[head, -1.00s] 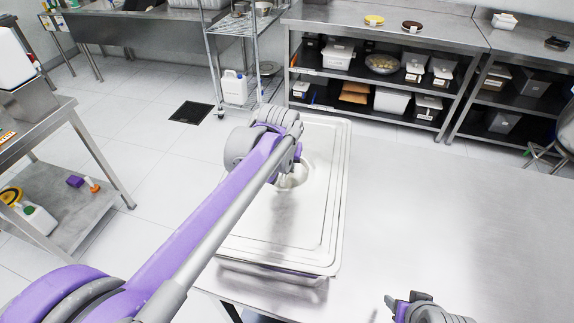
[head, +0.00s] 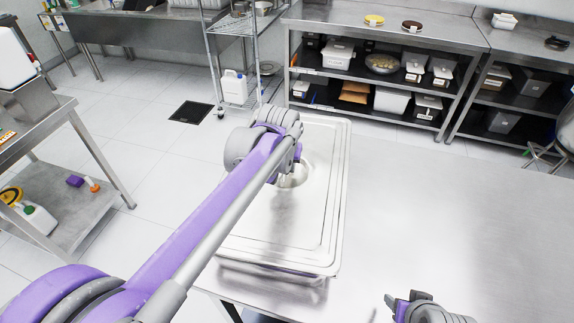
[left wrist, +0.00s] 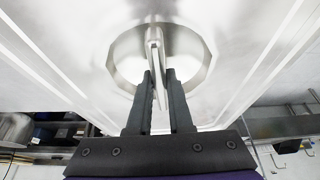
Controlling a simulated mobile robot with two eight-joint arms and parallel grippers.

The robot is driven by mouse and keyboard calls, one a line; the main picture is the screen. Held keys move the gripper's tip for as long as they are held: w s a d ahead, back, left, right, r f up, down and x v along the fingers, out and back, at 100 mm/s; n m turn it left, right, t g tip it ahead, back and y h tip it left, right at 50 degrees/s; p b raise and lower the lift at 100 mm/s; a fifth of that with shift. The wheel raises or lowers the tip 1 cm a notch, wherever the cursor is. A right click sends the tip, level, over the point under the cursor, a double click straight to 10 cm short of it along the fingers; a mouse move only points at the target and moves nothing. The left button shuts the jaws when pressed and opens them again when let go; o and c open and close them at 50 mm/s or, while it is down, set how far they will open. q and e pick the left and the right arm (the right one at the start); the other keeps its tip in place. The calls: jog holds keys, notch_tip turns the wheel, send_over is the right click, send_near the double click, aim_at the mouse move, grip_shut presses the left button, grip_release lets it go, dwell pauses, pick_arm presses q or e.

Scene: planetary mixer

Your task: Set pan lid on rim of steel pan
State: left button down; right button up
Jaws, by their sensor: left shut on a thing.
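The steel pan lid (head: 318,215) is a rectangular sheet with a recessed middle. It lies over the steel pan (head: 275,277) on the left part of the steel table. The two look roughly lined up, but I cannot tell whether the lid touches the rim all round. My left gripper (left wrist: 160,82) is shut on the lid's handle (left wrist: 154,45) in the round recess. In the head view my left arm hides the gripper and the lid's left side. My right gripper (head: 390,302) is at the bottom edge, away from the lid; its fingers are too small to judge.
The table top (head: 450,220) is clear to the right of the pan. Beyond the floor gap stand a wire rack (head: 250,50) and shelves (head: 375,80) with containers. A side cart (head: 60,200) with bottles stands at the left.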

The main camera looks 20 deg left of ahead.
pick_arm(q)
jog(key=shift+f+b, duration=0.85)
jog(key=shift+f, duration=0.85)
pick_arm(e)
jog(key=shift+s+f, duration=0.25)
jog(key=shift+f, duration=0.35)
jog(key=shift+s+f, duration=0.25)
jog(key=shift+f, duration=0.35)
pick_arm(q)
jog(key=shift+r, duration=0.1)
pick_arm(e)
jog(key=shift+r, duration=0.15)
dwell(0.7)
pick_arm(q)
jog(key=c, duration=0.7)
grip_release()
jog(key=shift+c, duration=0.2)
jog(key=v, duration=1)
jog(key=shift+s+r+p, duration=0.15)
jog(key=shift+r+p, duration=0.15)
jog(key=shift+r, duration=0.05)
pick_arm(e)
jog(key=shift+w+r, duration=0.15)
jog(key=shift+r, duration=0.2)
